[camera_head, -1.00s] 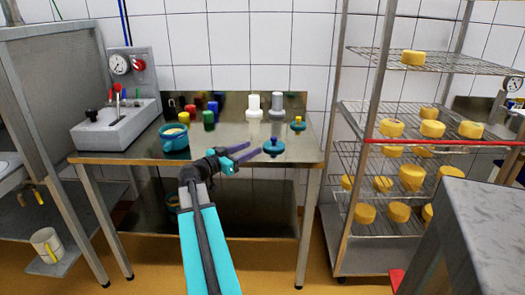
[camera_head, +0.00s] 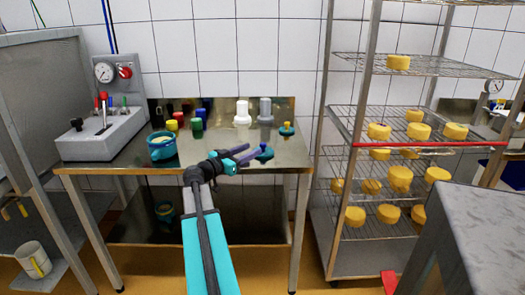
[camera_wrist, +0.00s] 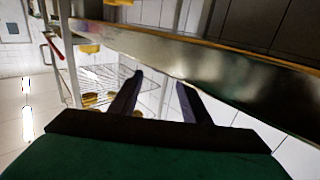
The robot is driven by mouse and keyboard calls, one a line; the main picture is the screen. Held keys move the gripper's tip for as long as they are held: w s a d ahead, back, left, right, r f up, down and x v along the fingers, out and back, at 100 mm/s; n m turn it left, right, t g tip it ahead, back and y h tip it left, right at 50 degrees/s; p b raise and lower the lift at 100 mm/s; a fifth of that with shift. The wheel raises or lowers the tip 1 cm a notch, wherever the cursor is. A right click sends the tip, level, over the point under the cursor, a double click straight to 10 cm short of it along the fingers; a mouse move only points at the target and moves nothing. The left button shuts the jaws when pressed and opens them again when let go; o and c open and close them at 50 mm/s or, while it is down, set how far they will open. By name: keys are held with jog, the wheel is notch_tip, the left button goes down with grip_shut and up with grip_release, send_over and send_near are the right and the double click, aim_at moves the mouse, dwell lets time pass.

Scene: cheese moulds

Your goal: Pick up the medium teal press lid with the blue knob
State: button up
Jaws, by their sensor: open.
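The teal press lid with the blue knob (camera_head: 264,154) lies near the front right of the steel table, knob up. My gripper (camera_head: 253,150) is open, and its two purple fingers point right toward this lid. In the head view the fingertips overlap the lid's left side; I cannot tell whether they touch it. In the wrist view the two dark fingers (camera_wrist: 158,88) are apart with nothing visible between them. I cannot make out the lid in that view. A second teal lid with a yellow knob (camera_head: 286,129) lies behind and to the right.
A teal mould (camera_head: 161,150) and several coloured cylinders stand left on the table (camera_head: 228,138). A white weight (camera_head: 242,114) and a grey weight (camera_head: 265,112) stand at the back. A wire rack (camera_head: 345,150) with cheeses stands right. The table edge crosses the wrist view (camera_wrist: 220,65).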

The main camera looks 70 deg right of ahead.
aim_at(262, 144)
jog(key=shift+x, duration=1.3)
jog(key=shift+p+x, duration=0.45)
jog(key=shift+x, duration=2.2)
jog(key=shift+w, duration=0.1)
grip_shut()
jog(key=shift+r, duration=0.1)
notch_tip(262, 144, up, 28)
